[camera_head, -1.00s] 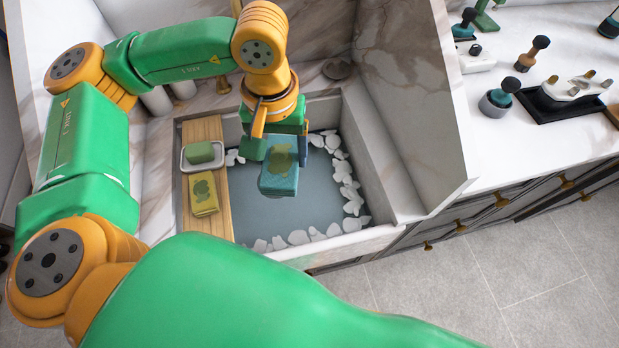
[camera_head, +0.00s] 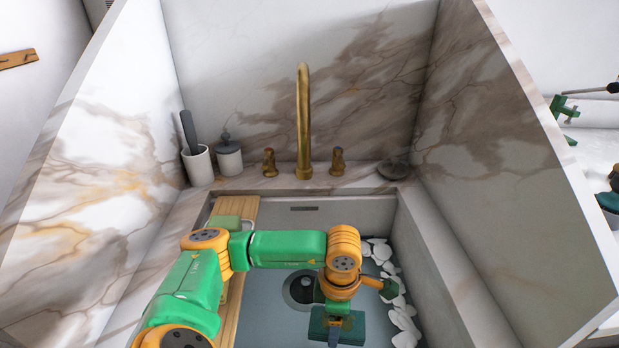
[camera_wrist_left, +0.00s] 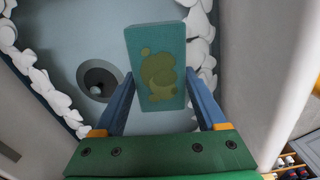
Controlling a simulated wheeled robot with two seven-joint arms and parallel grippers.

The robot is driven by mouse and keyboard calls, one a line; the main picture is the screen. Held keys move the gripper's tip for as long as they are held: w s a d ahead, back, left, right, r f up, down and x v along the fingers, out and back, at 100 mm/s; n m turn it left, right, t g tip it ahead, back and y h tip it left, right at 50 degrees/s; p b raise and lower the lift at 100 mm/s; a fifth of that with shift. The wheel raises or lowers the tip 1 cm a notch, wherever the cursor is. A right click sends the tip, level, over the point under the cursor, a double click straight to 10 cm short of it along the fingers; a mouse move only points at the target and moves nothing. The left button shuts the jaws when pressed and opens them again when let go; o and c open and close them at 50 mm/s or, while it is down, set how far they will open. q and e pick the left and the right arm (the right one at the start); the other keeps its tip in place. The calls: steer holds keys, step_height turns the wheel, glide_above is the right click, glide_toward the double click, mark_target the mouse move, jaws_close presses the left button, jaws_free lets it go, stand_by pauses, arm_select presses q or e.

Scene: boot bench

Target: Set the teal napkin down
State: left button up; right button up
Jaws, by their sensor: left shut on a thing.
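The teal napkin (camera_wrist_left: 156,45) is a folded block with an olive-yellow blotch on its face. In the left wrist view it sits between the two blue fingers of my left gripper (camera_wrist_left: 159,76), which is shut on it. It is held over the grey sink basin (camera_wrist_left: 55,25); its height above the floor is hard to judge. My right gripper is not in view.
White pebbles (camera_head: 402,318) line the basin's right side, and the drain (camera_head: 300,288) lies left of my gripper. A wooden board (camera_head: 238,207) with a green soap block (camera_head: 225,222) spans the left side. The brass faucet (camera_head: 303,120) stands behind.

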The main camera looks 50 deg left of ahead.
arm_select(q)
steer(key=n+b, duration=0.1)
steer(key=n, duration=0.1)
glide_above(327, 347)
steer(key=s, duration=0.1)
steer(key=f, duration=0.4)
steer(key=shift+s+d+f, duration=0.15)
steer(key=shift+d+f, duration=0.05)
steer(key=shift+d, duration=0.2)
step_height(327, 347, down, 9)
steer(key=shift+r+b, duration=0.1)
steer(key=shift+b, duration=0.25)
steer(key=o, duration=1.3)
steer(key=shift+r, duration=0.2)
step_height(327, 347, up, 12)
steer(key=shift+f+p, duration=0.2)
steer(key=shift+p, duration=0.45)
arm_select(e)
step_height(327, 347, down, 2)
